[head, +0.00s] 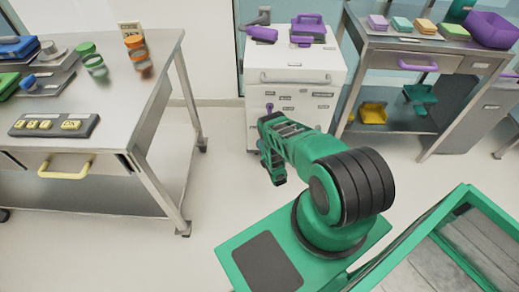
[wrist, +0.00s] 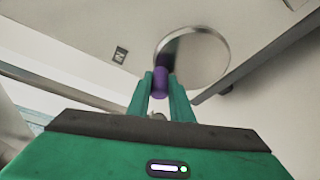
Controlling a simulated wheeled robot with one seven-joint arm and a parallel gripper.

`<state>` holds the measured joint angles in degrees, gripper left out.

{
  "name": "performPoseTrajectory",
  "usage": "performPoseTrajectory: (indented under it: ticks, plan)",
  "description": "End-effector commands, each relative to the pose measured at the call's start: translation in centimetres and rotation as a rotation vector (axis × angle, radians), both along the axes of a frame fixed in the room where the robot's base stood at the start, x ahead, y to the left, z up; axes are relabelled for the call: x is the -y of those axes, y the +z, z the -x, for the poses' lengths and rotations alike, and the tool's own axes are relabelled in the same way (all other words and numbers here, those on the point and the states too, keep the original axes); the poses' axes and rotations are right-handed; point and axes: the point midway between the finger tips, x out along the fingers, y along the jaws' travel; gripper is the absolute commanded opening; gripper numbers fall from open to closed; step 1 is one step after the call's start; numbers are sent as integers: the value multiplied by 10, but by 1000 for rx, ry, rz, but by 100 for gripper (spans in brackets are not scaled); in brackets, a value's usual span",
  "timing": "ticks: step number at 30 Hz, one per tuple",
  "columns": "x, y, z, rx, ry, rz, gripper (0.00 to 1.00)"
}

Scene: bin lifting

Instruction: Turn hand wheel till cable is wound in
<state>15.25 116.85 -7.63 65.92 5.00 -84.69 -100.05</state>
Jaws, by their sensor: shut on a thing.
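In the wrist view, my gripper (wrist: 160,80) has its two green fingers either side of a purple cylindrical knob (wrist: 160,84) and is shut on it. The knob stands in front of a round, shiny metal hand wheel (wrist: 205,57). In the head view, my green arm reaches to the front of a white cabinet (head: 294,78), where a small purple piece (head: 269,107) shows just above the arm's end. The fingers and the wheel are hidden there behind the arm. I cannot make out a cable in either view.
Purple objects (head: 308,28) stand on the cabinet top. A metal workbench (head: 150,60) stands at left, with jars and trays. A shelf cart (head: 400,42) with coloured blocks stands at right, and a green-rimmed bin (head: 408,243) is at lower right. Open floor lies between workbench and arm.

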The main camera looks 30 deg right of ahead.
Motion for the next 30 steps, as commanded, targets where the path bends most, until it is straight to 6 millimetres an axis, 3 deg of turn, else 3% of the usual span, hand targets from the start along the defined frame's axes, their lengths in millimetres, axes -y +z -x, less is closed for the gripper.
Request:
performPoseTrajectory:
  ticks: [15, 16, 18, 30]
  plan:
    - [5, 2, -1, 8, -2, -4, 0]
    - [5, 2, -1, 8, -2, -4, 27]
    - [5, 2, -1, 7, -3, -4, 38]
    - [1, 1, 8, 5, -2, -8, 38]
